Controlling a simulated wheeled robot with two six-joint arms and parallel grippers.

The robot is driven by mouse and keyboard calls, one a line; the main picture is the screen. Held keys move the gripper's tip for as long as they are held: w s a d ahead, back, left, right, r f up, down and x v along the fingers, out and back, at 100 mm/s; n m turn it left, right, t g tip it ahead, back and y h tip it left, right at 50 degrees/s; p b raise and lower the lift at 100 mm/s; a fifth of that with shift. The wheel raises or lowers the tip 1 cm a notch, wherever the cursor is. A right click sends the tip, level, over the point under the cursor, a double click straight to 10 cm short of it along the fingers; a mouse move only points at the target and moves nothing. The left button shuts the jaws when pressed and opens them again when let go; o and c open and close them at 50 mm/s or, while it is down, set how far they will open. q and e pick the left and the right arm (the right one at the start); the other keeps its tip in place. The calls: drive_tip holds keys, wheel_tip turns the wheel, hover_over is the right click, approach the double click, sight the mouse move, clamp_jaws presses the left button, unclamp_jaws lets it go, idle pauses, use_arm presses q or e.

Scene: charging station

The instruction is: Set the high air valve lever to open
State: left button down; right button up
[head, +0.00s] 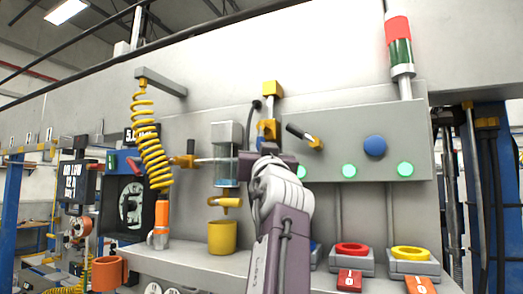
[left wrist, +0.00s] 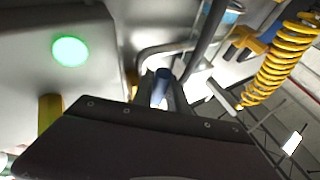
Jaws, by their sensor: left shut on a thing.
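The high air valve (head: 267,130) is a yellow and blue fitting on a vertical pipe in the middle of the head view, below a yellow block (head: 272,89). My left gripper (head: 262,146) is raised at this valve and covers much of it. In the left wrist view the two fingers (left wrist: 161,92) are closed around a dark blue lever handle (left wrist: 163,76). The lever's exact angle is largely hidden by the gripper. My right gripper does not show.
A yellow coiled hose (head: 150,140) hangs at left. A yellow cup (head: 222,237) and red (head: 351,249) and yellow (head: 410,253) buttons stand below.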

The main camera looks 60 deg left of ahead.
use_arm(q)
drive_tip(key=shift+w+d+n+g, duration=0.1)
drive_tip(key=shift+d+n+g, duration=0.15)
drive_tip(key=shift+n, duration=0.25)
drive_tip(key=shift+a+f, duration=0.1)
drive_tip(key=shift+f, duration=0.05)
drive_tip(key=c, duration=1.4)
unclamp_jaws()
drive_tip(key=shift+o, duration=0.5)
drive_tip(key=shift+d, duration=0.2)
drive_tip(key=b+v, duration=0.5)
drive_tip(key=v, duration=0.4)
